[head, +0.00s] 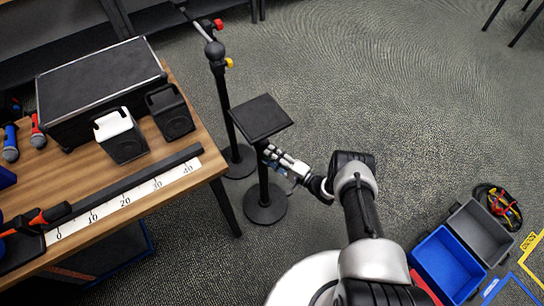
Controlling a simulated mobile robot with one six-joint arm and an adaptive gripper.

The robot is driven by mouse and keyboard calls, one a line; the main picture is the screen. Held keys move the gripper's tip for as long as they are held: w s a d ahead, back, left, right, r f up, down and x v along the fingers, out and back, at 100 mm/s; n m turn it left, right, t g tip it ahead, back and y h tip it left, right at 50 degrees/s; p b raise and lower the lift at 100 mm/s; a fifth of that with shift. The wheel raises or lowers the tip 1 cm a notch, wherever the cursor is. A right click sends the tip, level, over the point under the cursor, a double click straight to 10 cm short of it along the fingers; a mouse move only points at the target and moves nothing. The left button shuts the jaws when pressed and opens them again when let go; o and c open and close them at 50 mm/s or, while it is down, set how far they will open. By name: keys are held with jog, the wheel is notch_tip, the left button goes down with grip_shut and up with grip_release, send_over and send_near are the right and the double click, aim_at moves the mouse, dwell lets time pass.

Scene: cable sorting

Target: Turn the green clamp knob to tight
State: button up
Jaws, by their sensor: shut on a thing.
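A short black stand with a square top plate (261,117) and a round base (265,203) stands on the carpet right of the table. My gripper (267,151) reaches it from the lower right and is shut at its pole, just below the plate. No green shows there; the green clamp knob is hidden by my gripper's fingers, so its turn cannot be read. A taller black stand (218,88) behind it carries a red knob (218,23) and a yellow knob (229,62).
The wooden table (189,188) at left holds a black case (100,85), two small speakers, microphones and a ruler strip (125,198). Its right edge is close to the stands. A blue bin (447,262), a grey bin (481,232) and coiled cables (498,206) lie at right. Carpet at upper right is clear.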

jog(key=shift+m, duration=0.4)
jog(key=o, duration=1)
jog(key=shift+o, duration=0.2)
jog(key=v, duration=1.2)
jog(key=shift+f, duration=0.2)
